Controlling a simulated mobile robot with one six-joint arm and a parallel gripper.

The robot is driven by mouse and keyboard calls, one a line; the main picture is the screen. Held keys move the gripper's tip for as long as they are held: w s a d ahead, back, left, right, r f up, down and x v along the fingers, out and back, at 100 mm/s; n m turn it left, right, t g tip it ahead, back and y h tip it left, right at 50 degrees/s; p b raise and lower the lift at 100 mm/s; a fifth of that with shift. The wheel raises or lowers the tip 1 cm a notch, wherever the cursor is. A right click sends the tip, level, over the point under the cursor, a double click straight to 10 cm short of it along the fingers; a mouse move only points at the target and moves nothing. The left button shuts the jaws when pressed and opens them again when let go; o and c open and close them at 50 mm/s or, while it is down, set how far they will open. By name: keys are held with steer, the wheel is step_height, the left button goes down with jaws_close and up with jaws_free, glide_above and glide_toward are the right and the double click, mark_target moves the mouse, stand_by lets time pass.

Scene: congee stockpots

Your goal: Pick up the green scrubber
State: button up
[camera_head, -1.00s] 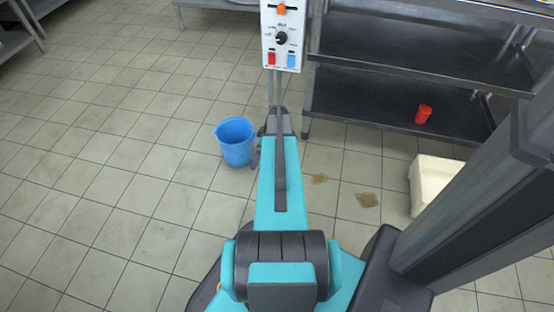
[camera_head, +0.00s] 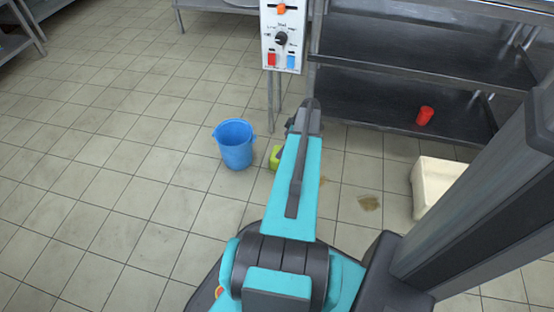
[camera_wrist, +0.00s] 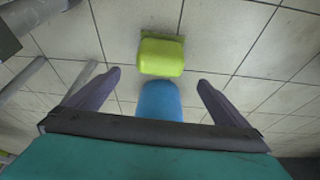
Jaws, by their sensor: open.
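The green scrubber (camera_wrist: 160,57) is a yellow-green block with a darker green far edge. It lies on the tiled floor in the wrist view, ahead of my gripper (camera_wrist: 159,78). My gripper is open, its two fingers apart on either side of the scrubber's line, with the scrubber beyond the fingertips. A blue rounded thing (camera_wrist: 160,100) shows between the fingers, just below the scrubber in the picture; I cannot tell what it is. In the head view only a sliver of the scrubber (camera_head: 275,158) shows left of my arm, which hides the rest and the gripper.
A blue bucket (camera_head: 236,145) stands on the floor just left of the scrubber. A metal shelf (camera_head: 400,117) holding a red container (camera_head: 424,116) is at the back right. A cream box (camera_head: 434,184) and a brown stain (camera_head: 369,202) are at right. Floor at left is clear.

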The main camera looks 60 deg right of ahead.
mark_target(274, 156)
steer(key=b+x, duration=0.2)
steer(key=x, duration=0.6)
steer(key=shift+b, duration=0.35)
steer(key=shift+f, duration=0.1)
steer(key=shift+b+x, duration=1.7)
steer(key=shift+x, duration=0.9)
steer(key=shift+w, duration=0.1)
steer(key=c, duration=1.1)
steer(key=shift+r, duration=0.25)
